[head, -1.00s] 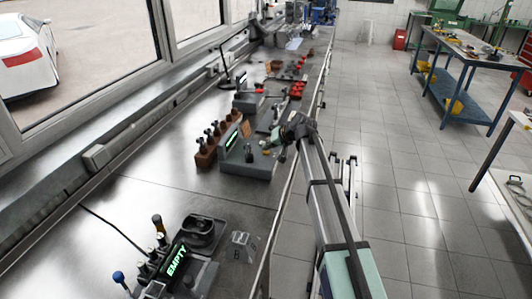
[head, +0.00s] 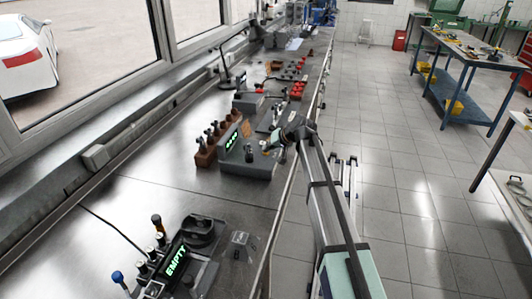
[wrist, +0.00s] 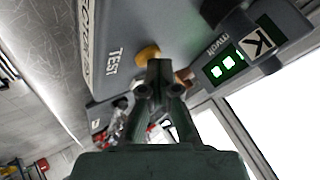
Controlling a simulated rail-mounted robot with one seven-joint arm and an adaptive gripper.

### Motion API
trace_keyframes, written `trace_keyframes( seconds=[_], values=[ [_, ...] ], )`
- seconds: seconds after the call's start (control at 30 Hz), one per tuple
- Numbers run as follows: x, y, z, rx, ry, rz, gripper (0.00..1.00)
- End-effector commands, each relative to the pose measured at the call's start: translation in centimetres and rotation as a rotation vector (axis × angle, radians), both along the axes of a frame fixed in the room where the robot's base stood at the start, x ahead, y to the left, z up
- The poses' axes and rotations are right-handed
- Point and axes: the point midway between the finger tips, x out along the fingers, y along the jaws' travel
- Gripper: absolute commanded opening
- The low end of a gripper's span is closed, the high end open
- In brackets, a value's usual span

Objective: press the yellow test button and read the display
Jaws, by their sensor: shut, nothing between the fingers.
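The grey tester (head: 247,170) stands on the bench beside a row of brown blocks. Its lit green display (head: 232,140) is too small to read in the head view. In the wrist view the display (wrist: 224,67) shows bright blocky characters, tilted and partly cut off by a dark part marked K. The yellow test button (wrist: 148,54) sits beside the word TEST. My gripper (wrist: 160,66) is shut and empty, its fingertips at the button's edge and overlapping it. I cannot tell whether they touch. In the head view my gripper (head: 275,147) is at the tester's right end.
A second device (head: 178,262) with a display reading EMPTY is at the near end of the bench. Brown blocks with dark parts (head: 205,155) stand left of the tester. Red parts (head: 297,90) lie farther along. Bare bench (head: 150,205) lies between the two devices.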

Motion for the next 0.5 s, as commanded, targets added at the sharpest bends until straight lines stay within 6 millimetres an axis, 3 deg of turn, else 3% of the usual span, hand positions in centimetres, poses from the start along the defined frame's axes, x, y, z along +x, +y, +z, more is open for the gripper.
trace_keyframes(
  seconds=[0.5],
  values=[
    [0.0,0.0,1.3,-0.001,0.002,0.001,0.00]
  ],
)
